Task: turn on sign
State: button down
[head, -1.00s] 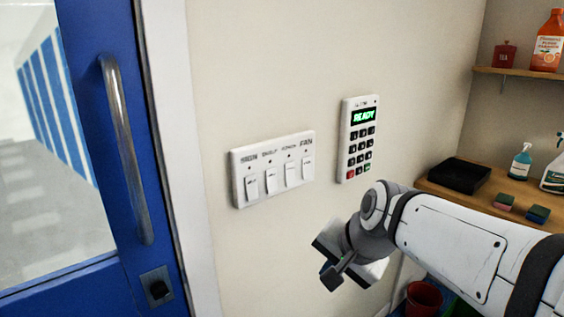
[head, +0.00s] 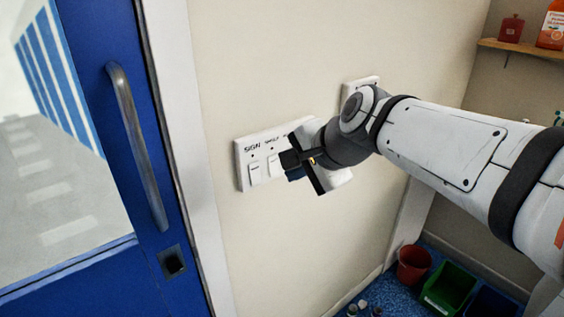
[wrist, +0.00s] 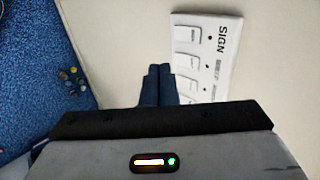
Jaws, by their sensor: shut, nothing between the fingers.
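A white switch panel (head: 242,170) is on the cream wall, right of the blue door. Its leftmost switch, under the label SIGN, is the sign switch (head: 255,171). A second switch shows beside it; my gripper and wrist cover the panel's right part. In the wrist view the panel appears turned on its side, with the sign switch (wrist: 187,35) at the top. My gripper (head: 289,161) is shut and empty, in front of the panel and right of the sign switch. Its dark fingertips (wrist: 159,70) appear left of the panel in the wrist view; contact cannot be told.
A keypad (head: 357,84) right of the panel is mostly hidden by my arm. The blue door (head: 150,140) has a protruding metal handle (head: 137,145). A red bucket (head: 413,265) and a green bin (head: 449,288) stand on the blue floor. The wall below the panel is bare.

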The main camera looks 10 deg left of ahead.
aim_at(257, 182)
jog(key=x, duration=0.4)
jog(key=r+p+x, duration=0.1)
jog(key=x, duration=0.3)
jog(key=w+a+p+x, duration=0.1)
jog(key=x, duration=0.4)
jog(key=shift+w+a+r, duration=0.1)
jog(key=shift+r, duration=0.25)
jog(key=b, duration=0.1)
jog(key=f+b, duration=0.1)
jog(key=b, duration=0.1)
jog(key=shift+w+a, duration=0.15)
jog(key=shift+r+p, duration=0.3)
jog(key=shift+r, duration=0.25)
